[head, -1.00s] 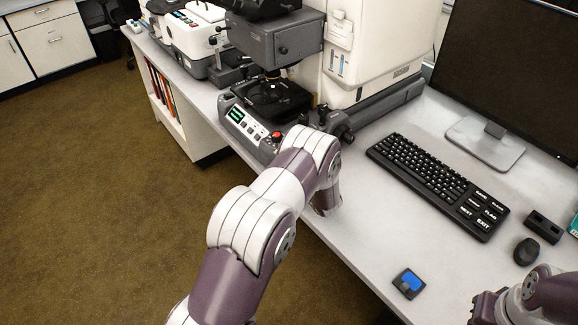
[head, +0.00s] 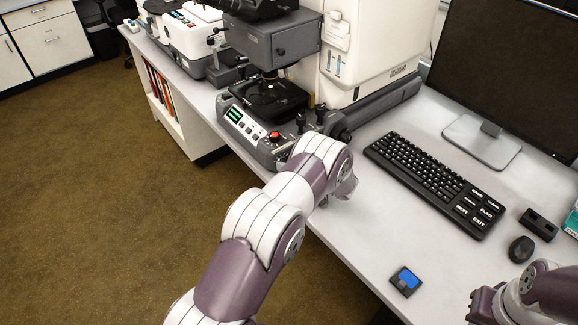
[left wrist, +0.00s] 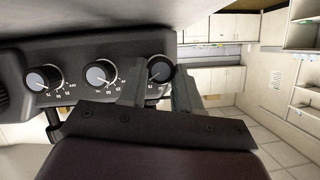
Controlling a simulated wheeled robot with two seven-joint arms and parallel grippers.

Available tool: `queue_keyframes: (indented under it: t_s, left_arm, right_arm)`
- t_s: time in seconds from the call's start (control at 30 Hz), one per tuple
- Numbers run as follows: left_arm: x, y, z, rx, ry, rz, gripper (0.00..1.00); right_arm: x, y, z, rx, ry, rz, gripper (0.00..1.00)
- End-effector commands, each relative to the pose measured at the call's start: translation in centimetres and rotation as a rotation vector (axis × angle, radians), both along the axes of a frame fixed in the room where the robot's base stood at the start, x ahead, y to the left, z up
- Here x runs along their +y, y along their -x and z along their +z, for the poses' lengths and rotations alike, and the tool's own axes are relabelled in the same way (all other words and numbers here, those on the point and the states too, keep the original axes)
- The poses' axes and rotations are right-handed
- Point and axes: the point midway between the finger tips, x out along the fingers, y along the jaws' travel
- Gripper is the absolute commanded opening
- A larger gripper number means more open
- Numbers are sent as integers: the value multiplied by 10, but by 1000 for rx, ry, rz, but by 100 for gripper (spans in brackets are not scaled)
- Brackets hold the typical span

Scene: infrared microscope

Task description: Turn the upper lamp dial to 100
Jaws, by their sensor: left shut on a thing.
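Three round black dials with pale scale marks sit in a row on a dark panel in the left wrist view: a left dial (left wrist: 44,78), a middle dial (left wrist: 100,73) and a right dial (left wrist: 160,69). My left gripper (left wrist: 158,88) has one finger on each side of the right dial and is shut on it. I cannot read this dial's setting, and no lamp label is legible. In the head view the microscope (head: 268,45) stands at the back of the bench; my left arm hides the dials and the gripper's fingertips.
The bench (head: 375,225) holds a keyboard (head: 430,182), a mouse (head: 521,249), a small blue-topped device (head: 405,281) and a monitor (head: 505,60). A red button (head: 275,136) is on the microscope's front base. Part of my right arm shows at bottom right.

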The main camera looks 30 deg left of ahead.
Motion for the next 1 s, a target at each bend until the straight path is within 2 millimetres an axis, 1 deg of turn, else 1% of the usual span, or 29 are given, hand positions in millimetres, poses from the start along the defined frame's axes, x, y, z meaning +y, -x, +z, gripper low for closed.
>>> queue_keyframes:
  t_s: [0.2,0.63,0.67,0.7,0.73,1.0]
  left_arm:
    - [0,0,0,37,-16,0,2]
    - [0,-1,0,44,-19,0,2]
    - [0,-1,0,44,-19,0,42]
    - [0,0,0,44,-19,0,55]
    - [0,-1,0,43,-19,0,58]
    - [-1,0,0,42,-18,-1,58]
  right_arm:
    - [0,0,-1,0,0,0,0]
    - [0,0,-1,0,0,0,0]
    - [0,0,-1,0,0,0,0]
    - [0,0,-1,0,0,0,0]
    - [0,0,-1,0,0,0,0]
    - [0,0,-1,0,0,0,0]
